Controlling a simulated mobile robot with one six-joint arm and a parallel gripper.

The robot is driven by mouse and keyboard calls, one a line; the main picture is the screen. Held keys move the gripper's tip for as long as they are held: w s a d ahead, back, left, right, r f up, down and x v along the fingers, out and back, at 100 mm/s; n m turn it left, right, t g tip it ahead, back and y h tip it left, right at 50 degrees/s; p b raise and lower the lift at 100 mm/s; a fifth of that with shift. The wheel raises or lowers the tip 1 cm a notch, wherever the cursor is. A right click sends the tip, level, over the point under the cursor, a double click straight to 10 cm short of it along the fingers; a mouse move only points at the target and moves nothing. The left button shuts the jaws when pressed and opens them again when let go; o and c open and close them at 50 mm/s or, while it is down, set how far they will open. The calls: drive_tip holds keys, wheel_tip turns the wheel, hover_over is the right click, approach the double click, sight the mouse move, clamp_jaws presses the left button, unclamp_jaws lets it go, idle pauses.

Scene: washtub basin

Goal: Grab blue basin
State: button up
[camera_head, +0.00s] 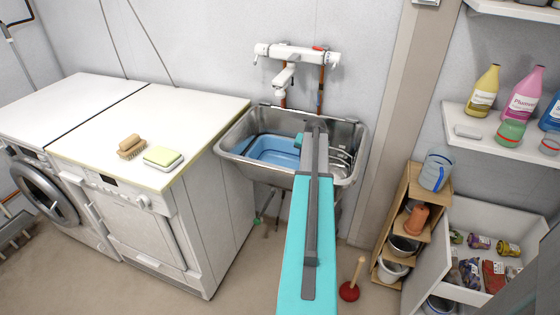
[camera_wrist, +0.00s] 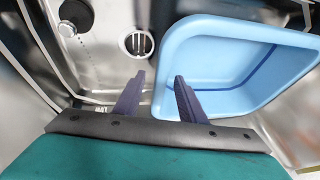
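The blue basin (camera_head: 270,150) sits inside the metal sink (camera_head: 232,133), toward its left side. In the wrist view the light blue basin (camera_wrist: 228,55) fills the upper right, with a darker blue line along its inside. My gripper (camera_wrist: 160,76) is open, with two dark fingers apart. In that view the basin's left wall runs between the fingertips. I cannot tell whether the fingers touch it or how deep they reach. In the head view my teal arm reaches over the sink's front edge and hides the gripper and the basin's right part.
A white tap (camera_head: 286,72) hangs on the wall above the sink. A small wooden shelf (camera_head: 408,215) stands to the right, and a plunger (camera_head: 350,290) on the floor.

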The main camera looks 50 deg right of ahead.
clamp_jaws()
drive_tip(key=shift+r, duration=0.1)
drive_tip(key=shift+r, duration=0.55)
drive_tip(key=shift+s+a+r, duration=0.1)
drive_tip(key=shift+s+r, duration=0.05)
drive_tip(key=shift+r, duration=0.1)
drive_tip(key=w+d+r+b+v, duration=0.1)
drive_tip(key=v, duration=1.3)
drive_tip(key=shift+w+d+b, duration=0.25)
drive_tip(key=shift+d+b, duration=0.1)
drive_tip(key=shift+b, duration=0.05)
